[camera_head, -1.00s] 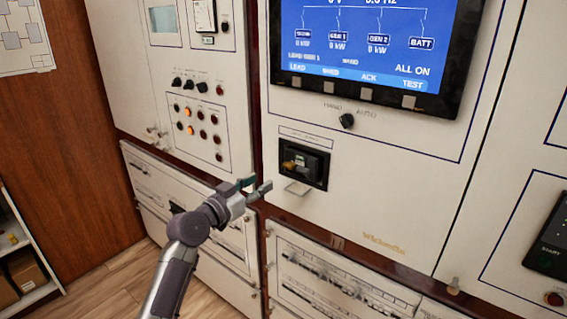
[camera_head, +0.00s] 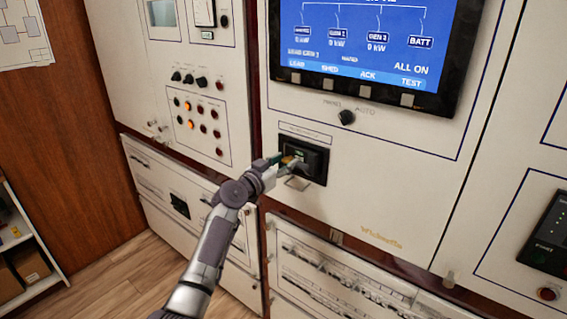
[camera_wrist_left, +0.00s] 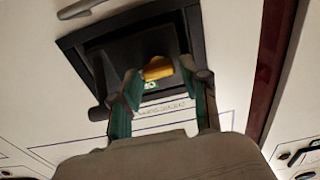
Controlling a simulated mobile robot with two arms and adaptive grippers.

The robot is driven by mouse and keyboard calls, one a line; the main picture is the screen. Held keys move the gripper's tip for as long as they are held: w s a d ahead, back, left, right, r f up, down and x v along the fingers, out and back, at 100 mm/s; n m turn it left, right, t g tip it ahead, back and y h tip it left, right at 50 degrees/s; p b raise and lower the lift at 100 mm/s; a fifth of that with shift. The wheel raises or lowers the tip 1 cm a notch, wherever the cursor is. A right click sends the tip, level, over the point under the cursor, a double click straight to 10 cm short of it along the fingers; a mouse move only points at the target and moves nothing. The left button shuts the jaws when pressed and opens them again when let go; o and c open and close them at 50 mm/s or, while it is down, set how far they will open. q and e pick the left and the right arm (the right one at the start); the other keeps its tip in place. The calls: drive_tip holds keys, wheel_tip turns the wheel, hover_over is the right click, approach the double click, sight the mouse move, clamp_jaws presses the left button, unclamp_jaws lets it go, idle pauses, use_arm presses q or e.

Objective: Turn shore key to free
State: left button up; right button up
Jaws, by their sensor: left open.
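The shore key is a yellow-orange piece in a black recessed housing (camera_head: 318,166) on the white panel, below the HAND/AUTO knob. In the left wrist view the key (camera_wrist_left: 158,68) lies between the two fingertips, and the black housing (camera_wrist_left: 85,45) surrounds it. My left gripper (camera_head: 281,161) is at the housing's left side with its fingers reaching into it. It also shows in the left wrist view (camera_wrist_left: 160,85), open, one finger on each side of the key. I cannot tell whether a finger touches it. A small green mark shows beside the key. My right gripper is out of view.
The HAND/AUTO knob (camera_head: 347,117) and a blue display (camera_head: 365,45) are above. Lamps and knobs (camera_head: 198,115) are on the left panel. Breaker rows (camera_head: 330,270) are below.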

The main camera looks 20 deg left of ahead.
use_arm(q)
clamp_jaws()
drive_tip(key=shift+f+n, duration=0.1)
drive_tip(key=shift+n, duration=0.2)
drive_tip(key=shift+n+b, duration=0.45)
drive_tip(key=shift+n, duration=0.55)
drive_tip(key=n, duration=0.3)
drive_tip(key=shift+a+n, duration=0.1)
drive_tip(key=shift+n, duration=0.2)
drive_tip(key=n, duration=0.2)
drive_tip(key=shift+n, duration=0.4)
drive_tip(key=n, duration=0.2)
drive_tip(key=shift+n, duration=0.4)
drive_tip(key=n+p, duration=0.1)
drive_tip(key=n, duration=0.2)
drive_tip(key=n+p, duration=0.1)
drive_tip(key=n, duration=0.2)
drive_tip(key=shift+a+f, duration=0.1)
drive_tip(key=shift+f, duration=0.1)
